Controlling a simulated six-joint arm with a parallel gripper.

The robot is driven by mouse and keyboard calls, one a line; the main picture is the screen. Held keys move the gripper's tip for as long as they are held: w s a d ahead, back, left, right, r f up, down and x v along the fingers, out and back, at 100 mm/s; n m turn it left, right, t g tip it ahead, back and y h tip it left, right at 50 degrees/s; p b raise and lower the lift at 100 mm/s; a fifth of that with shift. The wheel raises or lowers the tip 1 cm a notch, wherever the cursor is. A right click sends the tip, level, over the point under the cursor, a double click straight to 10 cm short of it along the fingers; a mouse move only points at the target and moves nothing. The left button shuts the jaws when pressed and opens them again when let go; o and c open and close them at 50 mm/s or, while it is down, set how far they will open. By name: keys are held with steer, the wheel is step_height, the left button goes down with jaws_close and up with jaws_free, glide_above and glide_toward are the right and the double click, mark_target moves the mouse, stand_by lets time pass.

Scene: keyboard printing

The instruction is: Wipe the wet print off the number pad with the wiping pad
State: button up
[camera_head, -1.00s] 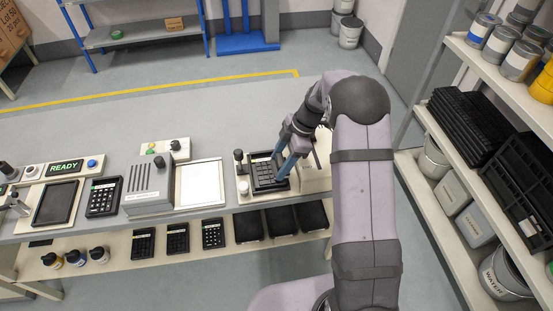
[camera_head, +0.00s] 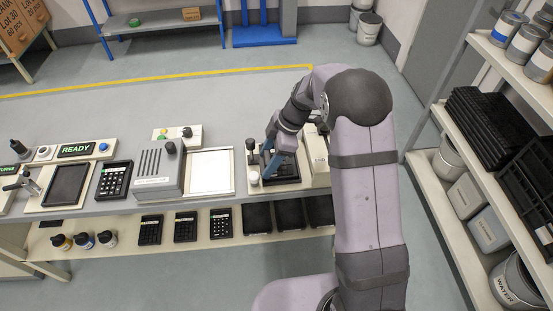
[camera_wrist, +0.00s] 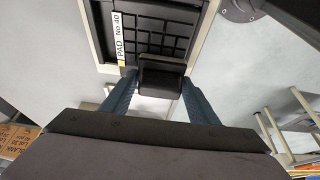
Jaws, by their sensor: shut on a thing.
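The number pad (camera_wrist: 165,30) shows black keys and a white label reading "PAD No 40" in the wrist view. In the head view the number pad (camera_head: 287,173) sits in a pale fixture, partly covered by my gripper. My gripper (camera_wrist: 160,84) has blue fingers shut on a dark block, which I take to be the wiping pad (camera_wrist: 161,72). It lies over the near edge of the keys in the wrist view; I cannot tell whether it touches them. In the head view my gripper (camera_head: 268,163) points down over the number pad's left part. No wet print can be made out.
A dark knob (camera_head: 250,144) and a white knob (camera_head: 254,178) stand at the fixture's left edge. A pale box (camera_head: 318,158) stands close on the right. A white plate (camera_head: 210,170) lies to the left. The bench behind is clear.

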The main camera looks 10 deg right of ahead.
steer(key=shift+r+p, duration=1.9)
steer(key=shift+r, duration=2.15)
steer(key=shift+w, duration=0.1)
